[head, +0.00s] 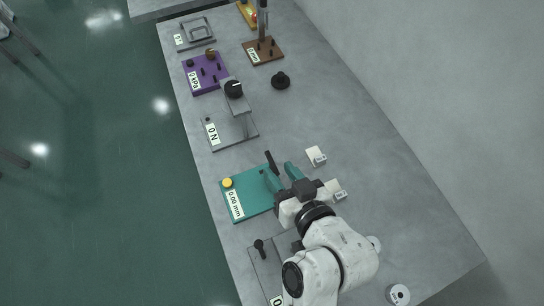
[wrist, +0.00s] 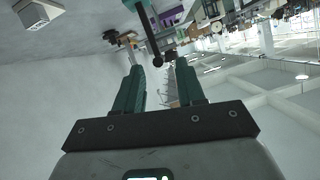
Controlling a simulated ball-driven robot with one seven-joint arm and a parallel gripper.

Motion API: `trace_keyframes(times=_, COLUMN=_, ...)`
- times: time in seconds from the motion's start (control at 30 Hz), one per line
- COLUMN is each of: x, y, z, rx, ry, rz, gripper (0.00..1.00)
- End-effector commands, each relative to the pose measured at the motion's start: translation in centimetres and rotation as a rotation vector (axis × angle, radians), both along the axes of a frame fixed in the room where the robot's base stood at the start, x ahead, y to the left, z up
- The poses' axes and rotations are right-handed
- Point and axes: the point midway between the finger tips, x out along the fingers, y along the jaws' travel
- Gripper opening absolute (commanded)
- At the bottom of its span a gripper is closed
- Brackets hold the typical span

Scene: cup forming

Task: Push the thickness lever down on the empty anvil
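The teal thickness gauge (head: 248,203) lies flat on the bench, with a "0.00 mm" label on its left edge and a yellow knob (head: 227,183) at its far left corner. A black lever (head: 270,158) shows beside my fingertips in the head view. In the wrist view a black lever with a ball end (wrist: 157,60) reaches down between the finger lines, beyond the tips. My gripper (head: 277,168) is open, its teal fingers apart with nothing between them. It also shows in the wrist view (wrist: 160,66). My arm hides the gauge's right part and the anvil.
White blocks (head: 316,156) and (head: 339,190) sit right of my gripper. Beyond the gauge stand a grey "0 N" stand (head: 228,133), a black knob (head: 281,80), a purple plate (head: 205,75) and a brown plate (head: 263,52). The bench's right side is mostly clear.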

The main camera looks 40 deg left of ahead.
Motion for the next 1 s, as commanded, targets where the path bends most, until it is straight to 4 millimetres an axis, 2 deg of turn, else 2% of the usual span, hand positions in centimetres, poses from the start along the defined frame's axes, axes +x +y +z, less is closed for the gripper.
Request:
trace_keyframes(times=0.1, x=0.6, y=1.9, z=-0.7, rx=-0.001, ry=0.002, rz=0.001, gripper=0.39)
trace_keyframes(times=0.3, x=1.3, y=3.9, z=-1.6, rx=-0.001, ry=0.001, rz=-0.001, gripper=0.39)
trace_keyframes(times=0.7, x=1.5, y=4.5, z=-2.0, rx=-0.001, ry=0.001, rz=-0.002, gripper=0.39)
trace_keyframes(times=1.0, x=1.5, y=4.4, z=-2.0, rx=-0.001, ry=0.001, rz=-0.002, gripper=0.11)
